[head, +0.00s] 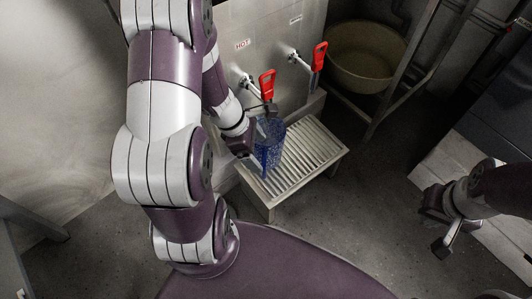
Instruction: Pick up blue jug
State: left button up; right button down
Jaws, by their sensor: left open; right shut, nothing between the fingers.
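The blue jug (269,150) looks translucent and stands on the slatted metal drip tray (312,158) below the tap with the red handle. My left gripper (257,149) is open at the jug's left side, close against it. The picture does not show clearly whether the fingers are around the jug or only beside it, and my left wrist hides part of its left side. My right gripper (443,229) is shut and empty, far to the right of the jug.
Two taps with red handles, the left one (267,84) near the jug and the right one (319,56), stick out from the metal dispenser (265,30). A round beige basin (364,57) stands behind a metal frame at the upper right. Floor (345,215) in front of the tray is clear.

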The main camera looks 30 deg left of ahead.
aim_at(265, 156)
pick_arm(q)
jog(key=b+x, duration=0.3)
jog(key=x, duration=0.2)
jog(key=shift+w+b, duration=0.2)
jog(key=shift+b, duration=0.2)
jog(key=shift+r, duration=0.25)
grip_shut()
jog(key=shift+r+p, duration=0.1)
jog(key=shift+p, duration=0.25)
